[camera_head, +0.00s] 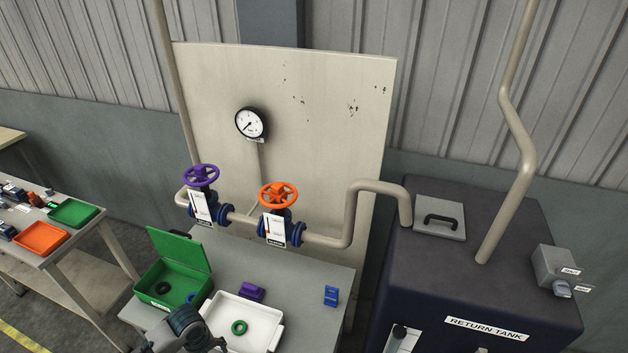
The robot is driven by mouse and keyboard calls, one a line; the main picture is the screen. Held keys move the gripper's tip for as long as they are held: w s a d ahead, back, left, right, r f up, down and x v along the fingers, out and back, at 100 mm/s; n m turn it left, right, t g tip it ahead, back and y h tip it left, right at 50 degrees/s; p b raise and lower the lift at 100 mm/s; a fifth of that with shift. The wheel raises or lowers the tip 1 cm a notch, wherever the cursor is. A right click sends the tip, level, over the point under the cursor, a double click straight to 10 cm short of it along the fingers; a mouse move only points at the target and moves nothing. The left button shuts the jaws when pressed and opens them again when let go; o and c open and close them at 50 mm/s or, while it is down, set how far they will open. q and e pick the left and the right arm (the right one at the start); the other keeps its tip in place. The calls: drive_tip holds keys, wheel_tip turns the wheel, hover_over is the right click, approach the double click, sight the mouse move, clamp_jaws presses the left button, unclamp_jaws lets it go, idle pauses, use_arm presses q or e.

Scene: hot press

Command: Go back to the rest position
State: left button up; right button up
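A dark part of my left arm or gripper (188,326) enters at the bottom edge, left of centre. It overlaps the left edge of the white tray and lies in front of the green box. Its fingers cannot be made out, so I cannot tell whether it is open or holds anything. My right gripper is not in view. The white tray (262,314) stands on the grey table with a green ring (239,327) in it. The green box (181,250) has its lid up, with dark rings (162,287) inside.
A purple block (251,291) lies at the tray's back edge. A blue block (331,296) stands farther right. Behind are purple (200,175) and orange (278,195) valve wheels and a gauge (251,123). The dark return tank (450,265) stands right. A side table holds green (74,212) and orange (40,238) trays.

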use_arm(q)
drive_tip(key=s+d+f+m+t+h, duration=0.25)
drive_tip(key=s+d+f+m, duration=0.25)
drive_tip(key=s+d+m, duration=0.65)
drive_tip(key=s+a+n+y, duration=0.1)
drive_tip(key=s+n+y, duration=0.1)
drive_tip(key=s, duration=0.1)
wheel_tip(320, 180, down, 26)
drive_tip(key=s+b, duration=0.1)
drive_tip(key=s, duration=0.1)
drive_tip(key=s+a+f+g, duration=0.1)
drive_tip(key=s+a+f, duration=0.1)
drive_tip(key=s+f, duration=0.7)
drive_tip(key=s+a+f+m+b, duration=0.1)
drive_tip(key=s+f, duration=0.8)
drive_tip(key=f, duration=0.1)
drive_tip(key=shift+a+g+y, duration=0.35)
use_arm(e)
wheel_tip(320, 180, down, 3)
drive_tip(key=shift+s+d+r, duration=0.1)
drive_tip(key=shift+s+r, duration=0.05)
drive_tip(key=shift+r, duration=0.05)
